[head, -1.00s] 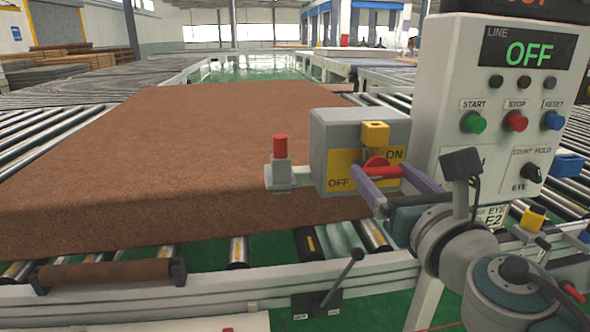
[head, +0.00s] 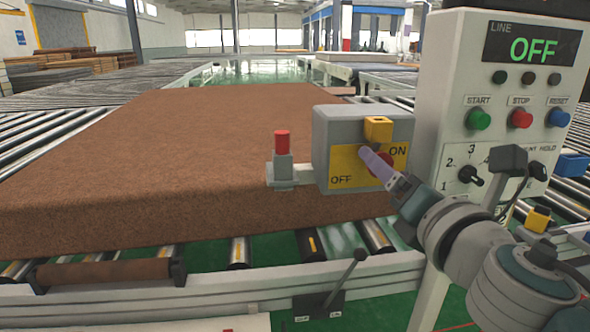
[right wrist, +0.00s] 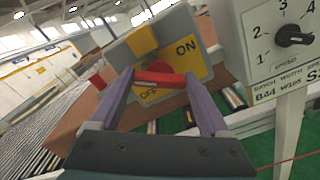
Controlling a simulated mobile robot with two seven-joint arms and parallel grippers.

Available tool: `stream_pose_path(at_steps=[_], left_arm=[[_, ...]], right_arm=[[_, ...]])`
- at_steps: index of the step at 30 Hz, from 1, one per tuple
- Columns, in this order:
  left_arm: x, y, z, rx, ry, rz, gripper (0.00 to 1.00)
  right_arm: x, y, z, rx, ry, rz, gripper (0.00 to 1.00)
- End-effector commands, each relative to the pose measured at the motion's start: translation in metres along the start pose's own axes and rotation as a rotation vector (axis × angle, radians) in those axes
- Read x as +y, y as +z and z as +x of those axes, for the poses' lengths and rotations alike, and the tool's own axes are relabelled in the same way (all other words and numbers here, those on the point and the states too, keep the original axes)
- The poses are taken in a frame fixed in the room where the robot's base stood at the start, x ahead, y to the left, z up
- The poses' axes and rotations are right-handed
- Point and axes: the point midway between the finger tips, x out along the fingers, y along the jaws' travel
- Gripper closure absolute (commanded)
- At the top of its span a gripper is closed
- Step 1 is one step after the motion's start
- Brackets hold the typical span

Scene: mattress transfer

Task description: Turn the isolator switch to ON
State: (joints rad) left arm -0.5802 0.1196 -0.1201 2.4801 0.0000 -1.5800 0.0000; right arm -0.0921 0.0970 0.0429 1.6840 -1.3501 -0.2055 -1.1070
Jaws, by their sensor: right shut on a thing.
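The isolator switch is a grey box with a yellow plate (head: 345,172) marked OFF at lower left and ON at upper right, with a yellow block (head: 379,128) on its upper front. Its red handle (right wrist: 160,78) lies between the two purple fingers of my right gripper (right wrist: 158,80), which is shut on it. The handle slants down to the right across the plate, between the two labels. In the head view my right gripper (head: 383,168) covers most of the handle, and only part of the red knob shows. My left gripper is in neither view.
A control panel (head: 455,140) stands right of the switch; its LINE display reads OFF. A red-capped post (head: 282,158) is left of the box. A brown mattress (head: 170,180) lies on the rollers behind. A small black lever (head: 340,283) is on the front rail.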

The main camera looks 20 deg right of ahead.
Motion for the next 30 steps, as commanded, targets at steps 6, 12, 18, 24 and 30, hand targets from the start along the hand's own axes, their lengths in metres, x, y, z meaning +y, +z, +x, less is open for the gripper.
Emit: stream_pose_path(at_steps=[6,12,18,24,30], left_arm=[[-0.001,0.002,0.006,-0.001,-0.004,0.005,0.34],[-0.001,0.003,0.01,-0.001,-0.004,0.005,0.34],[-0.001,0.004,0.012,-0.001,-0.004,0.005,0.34],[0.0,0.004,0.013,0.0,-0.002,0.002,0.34],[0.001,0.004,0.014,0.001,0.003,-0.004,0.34]], right_arm=[[-0.001,0.0,0.0,-0.002,0.0,0.209,0.76],[-0.001,-0.001,0.0,-0.002,0.001,0.4,0.76],[-0.002,-0.001,0.0,-0.002,0.001,0.586,0.76],[-0.002,-0.001,0.0,-0.002,0.001,0.753,0.76],[-0.002,-0.001,0.0,-0.002,0.002,0.881,0.76]])
